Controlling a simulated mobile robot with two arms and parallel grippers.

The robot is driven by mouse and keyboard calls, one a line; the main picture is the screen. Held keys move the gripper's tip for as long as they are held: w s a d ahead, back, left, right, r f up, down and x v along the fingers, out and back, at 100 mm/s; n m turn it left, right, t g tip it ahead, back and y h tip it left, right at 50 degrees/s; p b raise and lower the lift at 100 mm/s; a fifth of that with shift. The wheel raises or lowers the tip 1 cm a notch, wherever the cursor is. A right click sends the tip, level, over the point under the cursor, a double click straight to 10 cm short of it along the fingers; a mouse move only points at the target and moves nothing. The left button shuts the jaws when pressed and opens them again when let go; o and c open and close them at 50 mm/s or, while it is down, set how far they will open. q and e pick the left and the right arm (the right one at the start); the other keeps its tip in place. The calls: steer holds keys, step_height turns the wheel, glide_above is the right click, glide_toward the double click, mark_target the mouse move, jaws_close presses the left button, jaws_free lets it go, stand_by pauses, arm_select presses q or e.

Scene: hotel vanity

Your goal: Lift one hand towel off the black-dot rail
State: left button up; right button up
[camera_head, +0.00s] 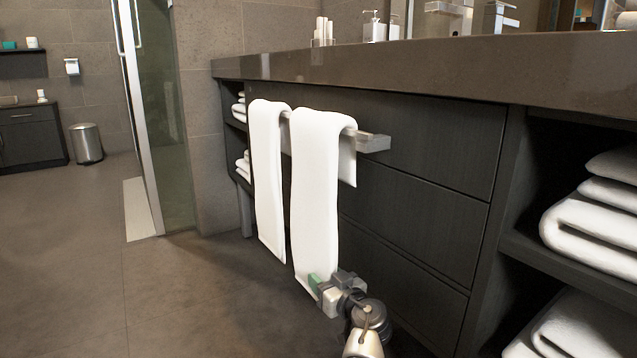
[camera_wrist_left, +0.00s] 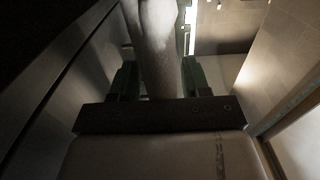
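Two white hand towels hang over a metal rail (camera_head: 372,142) on the vanity front: a left towel (camera_head: 268,185) and a right towel (camera_head: 316,205). No black dot shows on the rail. My left gripper (camera_head: 323,287) is at the bottom end of the right towel, a green fingertip pad against or just before the cloth. In the left wrist view, the gripper (camera_wrist_left: 158,82) has its fingers apart, with the white towel (camera_wrist_left: 158,45) between them. Whether both fingers touch the cloth is unclear. My right gripper is not in view.
Dark drawers (camera_head: 415,205) stand behind the towels under the countertop (camera_head: 420,75). Open shelves at the right hold folded towels (camera_head: 590,220). A glass shower door (camera_head: 150,110) and a bin (camera_head: 87,143) are at the left. The floor (camera_head: 180,295) left of the towels is clear.

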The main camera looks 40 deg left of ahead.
arm_select(q)
jaws_close()
steer(key=shift+r, duration=0.15)
